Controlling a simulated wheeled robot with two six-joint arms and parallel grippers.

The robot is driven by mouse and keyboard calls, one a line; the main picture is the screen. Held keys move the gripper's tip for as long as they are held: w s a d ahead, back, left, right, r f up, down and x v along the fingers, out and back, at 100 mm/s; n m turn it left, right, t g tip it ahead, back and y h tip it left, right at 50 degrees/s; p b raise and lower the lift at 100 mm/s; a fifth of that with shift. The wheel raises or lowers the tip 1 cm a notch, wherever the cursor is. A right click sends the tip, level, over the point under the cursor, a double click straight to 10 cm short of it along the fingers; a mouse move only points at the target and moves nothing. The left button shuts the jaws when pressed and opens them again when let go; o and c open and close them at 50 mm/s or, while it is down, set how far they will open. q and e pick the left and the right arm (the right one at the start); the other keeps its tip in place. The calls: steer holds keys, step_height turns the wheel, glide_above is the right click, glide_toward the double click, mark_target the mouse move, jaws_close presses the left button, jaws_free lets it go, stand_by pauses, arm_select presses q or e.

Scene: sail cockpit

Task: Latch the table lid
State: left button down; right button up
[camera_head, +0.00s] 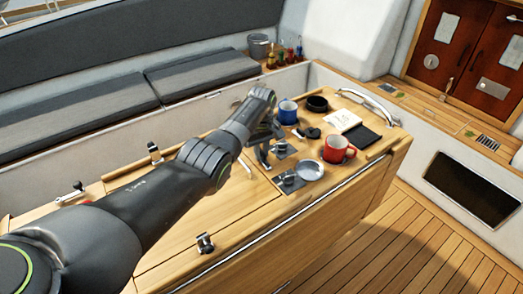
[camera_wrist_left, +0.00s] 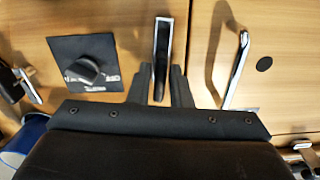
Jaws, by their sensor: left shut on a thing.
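The wooden table lid (camera_head: 190,215) lies flat and looks closed on the cockpit table. My left gripper (camera_head: 262,158) reaches over the lid's right edge. In the left wrist view my left gripper (camera_wrist_left: 160,85) is shut on a slim chrome-and-black latch lever (camera_wrist_left: 163,45), which stands between its two fingers. A chrome handle (camera_wrist_left: 237,70) is to the right of the fingers, apart from them. A black plate with a round knob (camera_wrist_left: 88,68) is to the left. The lever's base is hidden by the gripper. My right gripper is not in view.
A chrome rail (camera_head: 310,212) runs along the front edge. Another latch (camera_head: 205,243) is at the lid's front.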

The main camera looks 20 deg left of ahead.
arm_select(q)
steer(key=m, duration=0.4)
steer(key=shift+p, duration=0.4)
steer(key=m, duration=0.8)
steer(key=shift+p, duration=0.3)
steer(key=m, duration=0.4)
steer(key=shift+m, duration=0.3)
steer(key=shift+w, duration=0.1)
steer(key=c, duration=1.4)
jaws_free()
steer(key=shift+c, duration=0.2)
steer(key=shift+r, duration=0.1)
